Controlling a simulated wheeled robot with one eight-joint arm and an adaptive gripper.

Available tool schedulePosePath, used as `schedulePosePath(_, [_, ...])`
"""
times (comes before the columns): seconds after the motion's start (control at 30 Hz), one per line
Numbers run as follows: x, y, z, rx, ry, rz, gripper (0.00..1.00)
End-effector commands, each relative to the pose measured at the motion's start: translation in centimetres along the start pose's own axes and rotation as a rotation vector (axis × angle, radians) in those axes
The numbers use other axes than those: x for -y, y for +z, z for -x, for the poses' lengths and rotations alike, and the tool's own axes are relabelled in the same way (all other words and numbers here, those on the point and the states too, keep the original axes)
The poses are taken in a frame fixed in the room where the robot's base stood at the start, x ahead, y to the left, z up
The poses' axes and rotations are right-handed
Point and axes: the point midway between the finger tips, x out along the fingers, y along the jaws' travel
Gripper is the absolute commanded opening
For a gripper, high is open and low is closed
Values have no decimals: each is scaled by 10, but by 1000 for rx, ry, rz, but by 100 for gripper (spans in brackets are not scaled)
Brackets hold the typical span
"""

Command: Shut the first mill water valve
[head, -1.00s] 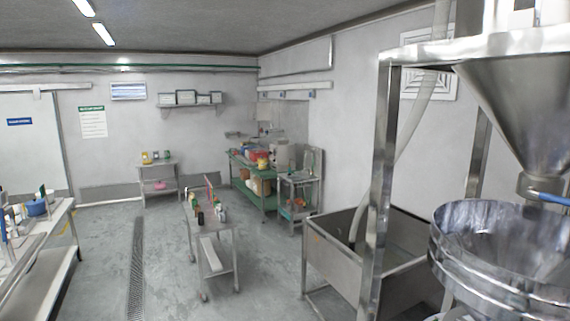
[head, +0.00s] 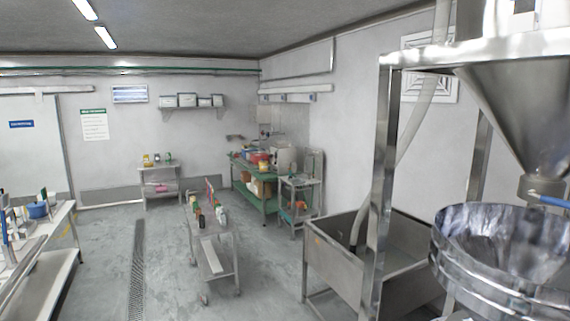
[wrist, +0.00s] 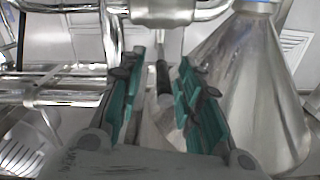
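In the wrist view my gripper (wrist: 161,78) is open, with teal-padded fingers on either side of a slim dark handle (wrist: 163,84). The handle hangs below a shiny metal pipe fitting (wrist: 162,10) and looks like the water valve's lever. Clear gaps show between the handle and both pads, and no grip on it shows. The handle's depth relative to the fingertips is hard to tell. My gripper and this handle do not show in the head view.
A steel cone hopper (wrist: 258,85) stands close to the right finger. Metal pipes (wrist: 62,92) run along the left. In the head view, the hopper (head: 525,100) has a blue lever (head: 552,201) above a round steel bowl (head: 500,285). A steel sink (head: 335,262) stands left of it.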

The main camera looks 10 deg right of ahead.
Motion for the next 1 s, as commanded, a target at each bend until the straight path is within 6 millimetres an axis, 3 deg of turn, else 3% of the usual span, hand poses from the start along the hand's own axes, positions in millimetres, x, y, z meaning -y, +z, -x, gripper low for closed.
schedulePosePath(0.17, [0, 0, 16, 0, -1, 0, 32])
schedulePosePath(0.7, [1, 0, 95, 1, -4, 0, 32])
schedulePosePath(1.0, [0, 0, 117, 0, -1, 0, 32])
